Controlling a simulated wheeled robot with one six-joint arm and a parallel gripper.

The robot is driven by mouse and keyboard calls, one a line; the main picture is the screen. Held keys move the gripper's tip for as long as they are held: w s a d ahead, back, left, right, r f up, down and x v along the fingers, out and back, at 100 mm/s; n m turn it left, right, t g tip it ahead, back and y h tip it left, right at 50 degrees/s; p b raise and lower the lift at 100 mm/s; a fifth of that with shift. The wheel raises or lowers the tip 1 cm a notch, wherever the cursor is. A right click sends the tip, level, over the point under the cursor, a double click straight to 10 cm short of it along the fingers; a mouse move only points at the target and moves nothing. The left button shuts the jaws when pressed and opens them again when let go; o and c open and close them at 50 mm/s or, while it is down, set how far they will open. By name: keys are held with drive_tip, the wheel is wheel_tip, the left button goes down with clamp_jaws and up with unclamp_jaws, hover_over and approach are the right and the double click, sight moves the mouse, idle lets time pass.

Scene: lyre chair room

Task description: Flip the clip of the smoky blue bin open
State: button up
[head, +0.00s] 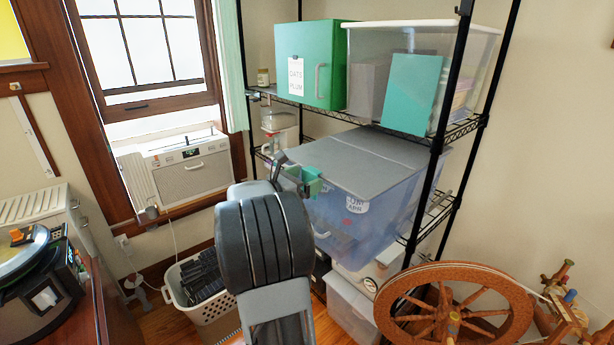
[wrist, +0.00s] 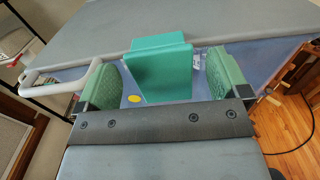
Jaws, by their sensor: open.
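The smoky blue bin (head: 345,225) sits on the middle rack shelf, see-through, with a flat grey lid (head: 370,160) on it. In the wrist view the lid (wrist: 215,20) fills the top and the bin wall (wrist: 275,55) shows below it. The teal clip (wrist: 165,75) is at the lid's front edge, its upper part overlapping the rim. My gripper (wrist: 162,64) is open, with one green-padded finger on each side of the clip and visible gaps between. In the head view my gripper (head: 298,175) is at the bin's near left corner, and my arm hides part of the bin.
A pale handle (wrist: 60,78) sticks out left of the clip. A green box (head: 308,65) and a clear bin (head: 470,45) stand on the shelf above. A black rack post (head: 432,165) and a spinning wheel (head: 455,300) stand to the right. A laundry basket (head: 200,300) is on the floor.

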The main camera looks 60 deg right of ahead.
drive_tip(key=shift+s+d, duration=0.2)
drive_tip(key=shift+d, duration=0.4)
